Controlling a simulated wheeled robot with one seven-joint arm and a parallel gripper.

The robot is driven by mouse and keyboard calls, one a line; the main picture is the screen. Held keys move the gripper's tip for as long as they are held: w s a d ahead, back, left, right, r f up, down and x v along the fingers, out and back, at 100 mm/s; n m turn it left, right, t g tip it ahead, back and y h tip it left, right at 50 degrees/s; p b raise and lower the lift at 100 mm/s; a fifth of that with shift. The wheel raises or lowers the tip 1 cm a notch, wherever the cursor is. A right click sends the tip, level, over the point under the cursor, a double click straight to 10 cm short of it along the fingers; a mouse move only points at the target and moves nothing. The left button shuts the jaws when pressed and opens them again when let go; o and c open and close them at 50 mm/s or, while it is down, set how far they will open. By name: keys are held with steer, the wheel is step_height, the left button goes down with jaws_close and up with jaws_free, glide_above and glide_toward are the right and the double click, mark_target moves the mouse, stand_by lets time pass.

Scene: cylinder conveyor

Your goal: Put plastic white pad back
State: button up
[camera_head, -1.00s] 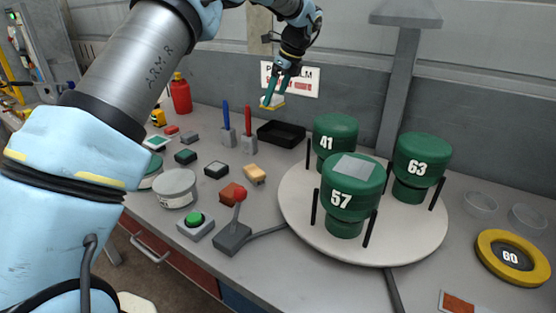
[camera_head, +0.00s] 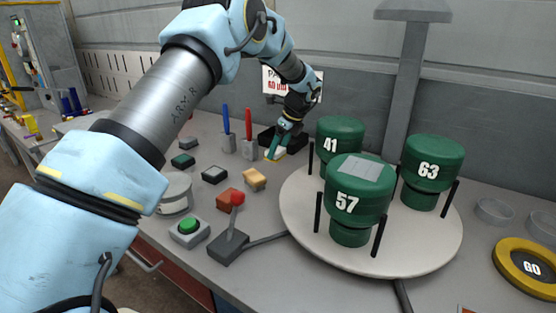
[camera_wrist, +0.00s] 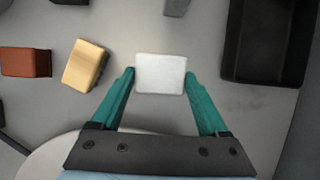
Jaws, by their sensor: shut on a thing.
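The white pad (camera_wrist: 160,73) is a small pale square block between the green fingertips of my gripper (camera_wrist: 159,78). The fingers press on its left and right sides. In the head view my gripper (camera_head: 276,148) is low over the grey table, left of the turntable and in front of the black tray. The pad is small there and partly hidden by the fingers. I cannot tell whether the pad touches the table.
A tan block (camera_head: 254,179) and a red-brown block (camera_head: 229,199) lie nearby. The black tray (camera_wrist: 231,60) is right of the pad in the wrist view. The turntable (camera_head: 300,215) carries three green cylinders. Blue and red upright tools (camera_head: 248,122) stand left of the gripper.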

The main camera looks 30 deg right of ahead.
mark_target(278, 160)
steer(key=shift+f+p, duration=0.55)
steer(key=shift+f, duration=1.65)
steer(key=shift+f, duration=0.15)
steer(key=o, duration=1.3)
steer(key=shift+o, duration=0.2)
steer(key=b+v, duration=0.3)
steer(key=v, duration=0.9)
steer(key=a+n+g+h, duration=0.15)
steer(key=a+n, duration=1.35)
steer(key=a, duration=1.5)
steer(key=s+a+f+n, duration=0.2)
steer(key=s+a+n, duration=1.2)
steer(key=a, duration=0.3)
steer(key=shift+s+a+f+g+h, duration=0.25)
steer(key=shift+s+g+h, duration=0.1)
steer(key=shift+s+h, duration=0.1)
